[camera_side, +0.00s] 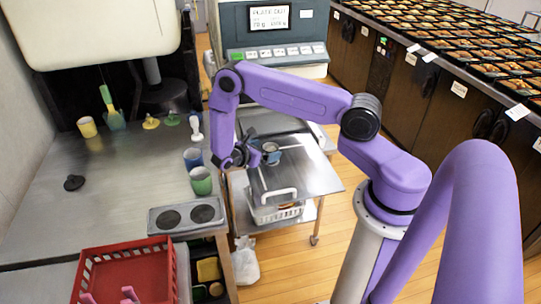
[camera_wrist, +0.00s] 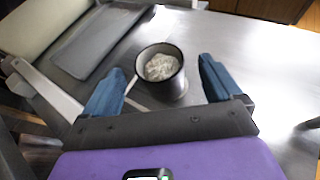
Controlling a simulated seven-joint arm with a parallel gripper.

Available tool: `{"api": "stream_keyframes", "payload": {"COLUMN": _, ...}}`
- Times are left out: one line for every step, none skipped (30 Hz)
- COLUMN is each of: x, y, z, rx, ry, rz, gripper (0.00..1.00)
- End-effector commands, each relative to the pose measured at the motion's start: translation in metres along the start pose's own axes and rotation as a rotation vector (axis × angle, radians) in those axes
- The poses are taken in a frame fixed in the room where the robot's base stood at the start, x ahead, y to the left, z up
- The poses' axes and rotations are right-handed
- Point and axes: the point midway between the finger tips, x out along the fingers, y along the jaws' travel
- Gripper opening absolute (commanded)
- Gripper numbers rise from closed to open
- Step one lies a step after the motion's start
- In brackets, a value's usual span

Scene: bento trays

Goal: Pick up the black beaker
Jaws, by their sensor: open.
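A dark-rimmed beaker with pale, grainy contents (camera_wrist: 163,82) stands upright on a metal surface in the wrist view. I take it to be the black beaker. In the side view a small dark cup (camera_side: 271,155) stands on the metal cart beside my gripper (camera_side: 255,154), partly hidden by it. My gripper also shows in the wrist view (camera_wrist: 161,66), open, with one blue finger on each side of the beaker. I see gaps between the fingers and the beaker. How far the fingertips are above the cart top cannot be told.
The metal cart (camera_side: 318,178) has free room to the right. A grey tray (camera_wrist: 98,42) lies left of the beaker. On the left counter stand a blue cup (camera_side: 193,160) and a green cup (camera_side: 201,184), close to my gripper. A red basket (camera_side: 125,255) is in front.

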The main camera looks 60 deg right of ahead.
Motion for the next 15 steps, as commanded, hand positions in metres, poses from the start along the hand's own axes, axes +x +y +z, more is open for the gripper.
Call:
{"api": "stream_keyframes", "payload": {"x": 0.006, "y": 0.0, "z": 0.0, "rx": 0.0, "ry": 0.0, "rz": -0.002, "gripper": 0.92}}
{"api": "stream_keyframes", "payload": {"x": 0.008, "y": 0.0, "z": 0.0, "rx": 0.0, "ry": 0.001, "rz": -0.001, "gripper": 0.92}}
{"api": "stream_keyframes", "payload": {"x": 0.012, "y": 0.0, "z": 0.0, "rx": 0.0, "ry": 0.001, "rz": -0.001, "gripper": 0.92}}
{"api": "stream_keyframes", "payload": {"x": 0.015, "y": 0.0, "z": 0.001, "rx": 0.001, "ry": 0.001, "rz": -0.001, "gripper": 0.92}}
{"api": "stream_keyframes", "payload": {"x": 0.019, "y": 0.0, "z": 0.001, "rx": 0.001, "ry": 0.001, "rz": -0.002, "gripper": 0.92}}
{"api": "stream_keyframes", "payload": {"x": 0.024, "y": 0.0, "z": 0.001, "rx": 0.001, "ry": 0.001, "rz": -0.002, "gripper": 0.92}}
{"api": "stream_keyframes", "payload": {"x": 0.029, "y": 0.0, "z": 0.001, "rx": 0.001, "ry": 0.001, "rz": -0.002, "gripper": 0.92}}
{"api": "stream_keyframes", "payload": {"x": 0.034, "y": 0.0, "z": 0.001, "rx": 0.001, "ry": 0.001, "rz": -0.003, "gripper": 0.92}}
{"api": "stream_keyframes", "payload": {"x": 0.039, "y": 0.0, "z": 0.002, "rx": 0.001, "ry": 0.001, "rz": -0.003, "gripper": 0.92}}
{"api": "stream_keyframes", "payload": {"x": 0.043, "y": 0.001, "z": 0.002, "rx": 0.001, "ry": 0.001, "rz": -0.002, "gripper": 0.92}}
{"api": "stream_keyframes", "payload": {"x": 0.046, "y": 0.001, "z": 0.001, "rx": 0.001, "ry": 0.001, "rz": -0.001, "gripper": 0.92}}
{"api": "stream_keyframes", "payload": {"x": 0.051, "y": 0.001, "z": 0.001, "rx": 0.001, "ry": 0.001, "rz": -0.002, "gripper": 0.92}}
{"api": "stream_keyframes", "payload": {"x": 0.053, "y": 0.0, "z": 0.001, "rx": 0.001, "ry": 0.0, "rz": -0.002, "gripper": 0.92}}
{"api": "stream_keyframes", "payload": {"x": 0.055, "y": 0.001, "z": 0.001, "rx": 0.0, "ry": 0.0, "rz": -0.001, "gripper": 0.92}}
{"api": "stream_keyframes", "payload": {"x": 0.057, "y": 0.001, "z": 0.001, "rx": 0.0, "ry": 0.001, "rz": 0.0, "gripper": 0.92}}
